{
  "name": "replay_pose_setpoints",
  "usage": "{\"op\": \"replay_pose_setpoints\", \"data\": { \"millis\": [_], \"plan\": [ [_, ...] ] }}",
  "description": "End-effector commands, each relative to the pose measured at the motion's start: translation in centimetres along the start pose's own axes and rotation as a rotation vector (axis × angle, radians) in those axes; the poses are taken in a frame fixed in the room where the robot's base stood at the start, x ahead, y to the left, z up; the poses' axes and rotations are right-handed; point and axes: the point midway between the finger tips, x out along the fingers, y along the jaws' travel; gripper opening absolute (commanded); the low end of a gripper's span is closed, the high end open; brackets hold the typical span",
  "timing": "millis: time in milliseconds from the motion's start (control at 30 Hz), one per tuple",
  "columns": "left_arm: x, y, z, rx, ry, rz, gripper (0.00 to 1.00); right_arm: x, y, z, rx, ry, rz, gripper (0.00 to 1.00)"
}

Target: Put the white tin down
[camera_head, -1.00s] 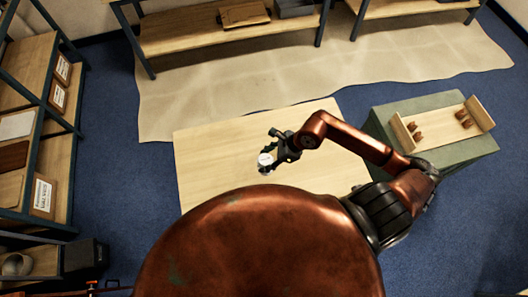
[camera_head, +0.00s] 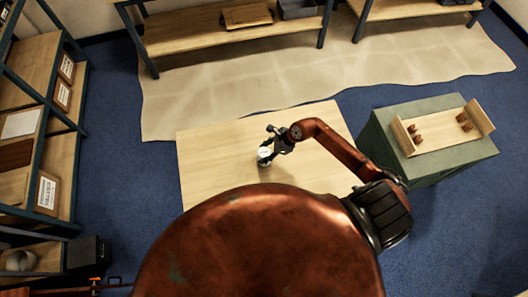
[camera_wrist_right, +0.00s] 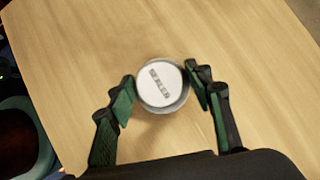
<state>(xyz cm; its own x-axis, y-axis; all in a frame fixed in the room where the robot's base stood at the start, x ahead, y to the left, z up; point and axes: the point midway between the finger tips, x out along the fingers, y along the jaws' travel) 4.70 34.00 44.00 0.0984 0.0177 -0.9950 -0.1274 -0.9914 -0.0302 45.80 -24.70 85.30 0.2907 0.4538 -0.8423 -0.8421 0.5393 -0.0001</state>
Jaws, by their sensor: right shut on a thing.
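The white tin (camera_head: 264,152) is round, with dark lettering on its lid. My right gripper (camera_head: 268,150) is shut on it, over the light wooden table (camera_head: 215,165). In the right wrist view the tin (camera_wrist_right: 161,84) sits between the two green-padded fingers of the right gripper (camera_wrist_right: 163,88), its lid facing the camera. A soft shadow lies near it on the wood; I cannot tell whether its base touches the table. My left gripper is not in view.
The tabletop around the tin is bare. To the right, a green-covered stand (camera_head: 440,168) holds a wooden tray (camera_head: 435,130) with several small brown pieces. Shelves (camera_head: 60,150) stand at the left and a wooden bench (camera_head: 200,32) at the back.

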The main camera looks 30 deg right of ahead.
Motion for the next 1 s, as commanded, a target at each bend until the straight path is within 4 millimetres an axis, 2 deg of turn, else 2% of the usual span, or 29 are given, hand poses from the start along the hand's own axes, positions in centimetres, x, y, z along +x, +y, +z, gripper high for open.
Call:
{"op": "replay_pose_setpoints", "data": {
  "millis": [233,267,500,833,1000],
  "plan": [
    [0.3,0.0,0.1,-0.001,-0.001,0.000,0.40,0.1,-0.1,-0.1,0.000,-0.001,-0.001,0.13],
    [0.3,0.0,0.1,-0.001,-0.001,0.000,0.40,0.2,0.0,-0.2,0.000,0.001,0.000,0.47],
    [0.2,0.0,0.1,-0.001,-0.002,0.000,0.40,0.1,0.0,-0.1,0.001,0.000,0.000,0.64],
    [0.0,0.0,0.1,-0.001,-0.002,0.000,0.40,-0.1,0.0,0.0,0.001,0.000,0.000,0.65],
    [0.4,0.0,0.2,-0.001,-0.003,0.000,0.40,-2.1,-0.2,-0.2,-0.003,0.003,-0.004,0.65]
  ]
}}
